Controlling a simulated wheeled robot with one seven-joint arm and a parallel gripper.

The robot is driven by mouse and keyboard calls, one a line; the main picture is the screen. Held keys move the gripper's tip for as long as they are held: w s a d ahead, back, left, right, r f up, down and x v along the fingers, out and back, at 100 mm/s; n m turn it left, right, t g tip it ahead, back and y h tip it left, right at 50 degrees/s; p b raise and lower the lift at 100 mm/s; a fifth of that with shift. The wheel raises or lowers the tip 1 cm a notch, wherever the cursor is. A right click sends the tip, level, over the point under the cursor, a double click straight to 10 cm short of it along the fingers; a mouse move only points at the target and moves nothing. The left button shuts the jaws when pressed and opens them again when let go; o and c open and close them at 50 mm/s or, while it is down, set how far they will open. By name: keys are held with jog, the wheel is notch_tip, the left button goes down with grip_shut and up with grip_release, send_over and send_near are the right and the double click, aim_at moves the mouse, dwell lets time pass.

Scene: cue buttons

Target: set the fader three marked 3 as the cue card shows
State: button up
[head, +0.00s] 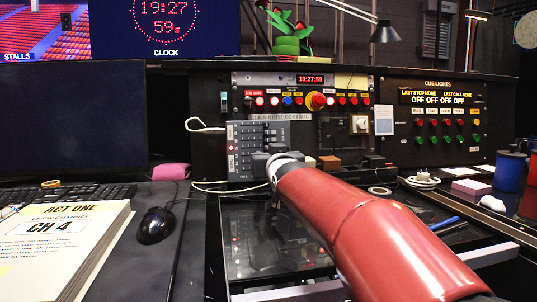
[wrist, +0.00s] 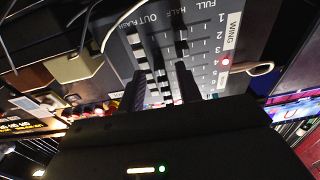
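The grey fader panel (head: 240,150) stands upright on the desk in the head view. In the wrist view the panel (wrist: 205,70) is turned on its side, with the words FULL, HALF, OUT, FLASH and WING, and row numbers including 3. Its fader slots and dark caps show, but I cannot tell the setting of fader three. My gripper (wrist: 158,75) has its two dark fingers apart in front of the panel, with no object clearly held between them. In the head view my arm hides the panel's lower right. A small pale card (head: 384,120) is right of the panel; its writing is unreadable.
A button console (head: 290,99) with a red mushroom button (head: 316,101) is above the panel. A cue lights panel (head: 440,125) is at right. A mouse (head: 156,225), keyboard (head: 75,194) and script (head: 65,245) lie at left. A white cable (head: 205,128) loops left of the panel.

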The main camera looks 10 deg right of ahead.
jog(key=shift+w, duration=0.25)
jog(key=shift+c, duration=0.3)
grip_shut()
